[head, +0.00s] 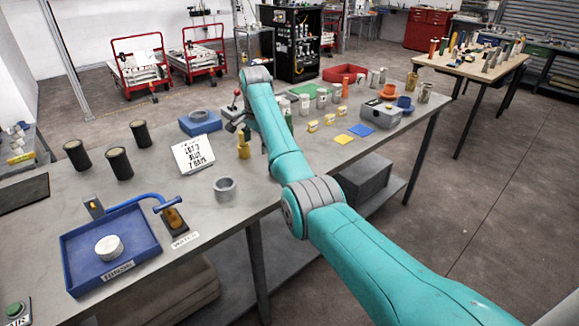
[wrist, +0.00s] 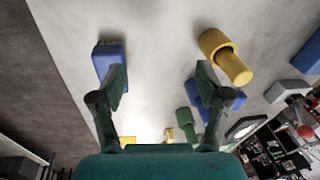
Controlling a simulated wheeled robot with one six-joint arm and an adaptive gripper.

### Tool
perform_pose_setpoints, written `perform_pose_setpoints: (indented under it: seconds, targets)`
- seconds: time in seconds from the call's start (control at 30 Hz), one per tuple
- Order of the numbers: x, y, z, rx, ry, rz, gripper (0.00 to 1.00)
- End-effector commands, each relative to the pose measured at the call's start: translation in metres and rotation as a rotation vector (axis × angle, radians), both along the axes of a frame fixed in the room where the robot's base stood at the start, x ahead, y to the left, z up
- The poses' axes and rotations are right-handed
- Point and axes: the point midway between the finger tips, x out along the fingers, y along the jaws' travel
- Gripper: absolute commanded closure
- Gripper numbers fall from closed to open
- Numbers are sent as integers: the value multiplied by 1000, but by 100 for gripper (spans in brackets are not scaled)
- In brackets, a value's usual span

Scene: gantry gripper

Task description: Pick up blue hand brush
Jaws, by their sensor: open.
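In the wrist view, a blue block-like piece with a dark, bristle-like strip along its top, which looks like the blue hand brush (wrist: 108,56), lies on the grey table. It shows just beyond the tip of my gripper's left finger, which covers part of it. My gripper (wrist: 163,80) is open, with bare tabletop between its fingers. In the head view my gripper (head: 240,108) is small and partly hidden by my teal arm. I cannot make out the brush in the head view.
A yellow cylinder (wrist: 216,46) lies beyond the right finger. A green cylinder (wrist: 189,120) and another blue piece are partly behind that finger. A blue tray (head: 72,262), dark cups and a white sign (head: 193,154) stand on the left of the table.

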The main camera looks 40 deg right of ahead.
Motion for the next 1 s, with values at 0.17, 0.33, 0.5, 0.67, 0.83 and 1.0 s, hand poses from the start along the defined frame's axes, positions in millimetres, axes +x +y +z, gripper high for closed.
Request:
perform_pose_setpoints:
  seconds: [0.17,0.33,0.5,0.67,0.83,1.0]
  targets:
    - [-36,-39,25,50,140,-62,24]
    - [-46,-46,23,64,176,-76,24]
    - [-47,-46,0,64,176,-75,24]
    - [-46,-46,-21,63,174,-75,24]
    - [-47,-46,-32,63,174,-75,24]
    - [-50,-45,-50,64,175,-75,24]
